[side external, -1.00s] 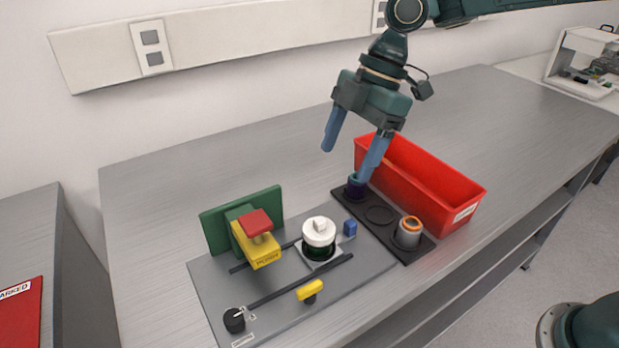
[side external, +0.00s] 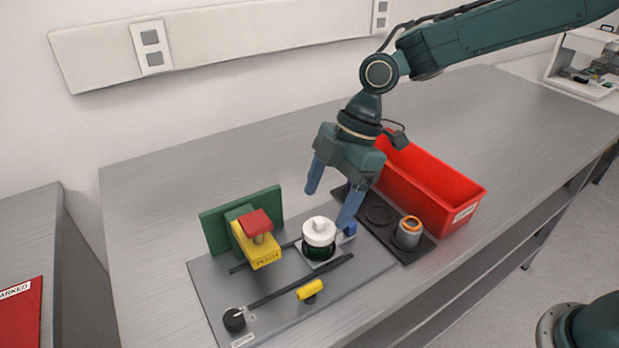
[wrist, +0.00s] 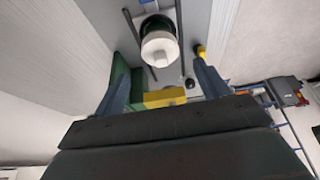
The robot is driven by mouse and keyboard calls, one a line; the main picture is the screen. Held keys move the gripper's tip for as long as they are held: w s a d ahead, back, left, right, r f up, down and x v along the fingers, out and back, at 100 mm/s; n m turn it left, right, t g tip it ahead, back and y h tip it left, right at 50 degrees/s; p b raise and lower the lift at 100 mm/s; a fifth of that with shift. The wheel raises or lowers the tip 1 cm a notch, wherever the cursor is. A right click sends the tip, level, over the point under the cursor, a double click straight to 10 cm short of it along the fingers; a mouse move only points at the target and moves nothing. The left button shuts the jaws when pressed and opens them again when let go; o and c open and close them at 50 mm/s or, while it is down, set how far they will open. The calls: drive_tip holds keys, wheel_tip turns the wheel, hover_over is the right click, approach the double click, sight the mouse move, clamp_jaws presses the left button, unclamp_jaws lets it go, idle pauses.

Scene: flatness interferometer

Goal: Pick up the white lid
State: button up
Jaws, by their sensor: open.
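The white lid (side external: 319,231) is round with a small knob on top. It sits on a dark green round body (side external: 319,252) on a light square plate of the grey fixture. In the wrist view the lid (wrist: 159,50) shows at the top centre, ahead of the fingers. My gripper (side external: 327,207) is open and empty, its blue fingers spread. It hangs above and behind the lid in the side view, and one fingertip appears close to the lid's right side. I cannot tell whether it touches.
A yellow block with a red top (side external: 258,222) stands left of the lid by a green plate (side external: 213,232). A yellow handle (side external: 309,290) and black knob (side external: 234,320) are in front. A grey cylinder with an orange rim (side external: 408,233) and a red bin (side external: 430,180) are right.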

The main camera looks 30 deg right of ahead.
sight(320, 219)
drive_tip(key=shift+a+f, duration=0.1)
drive_tip(key=shift+f, duration=0.1)
drive_tip(key=shift+x, duration=2.45)
drive_tip(key=shift+s, duration=0.1)
drive_tip(key=c, duration=1)
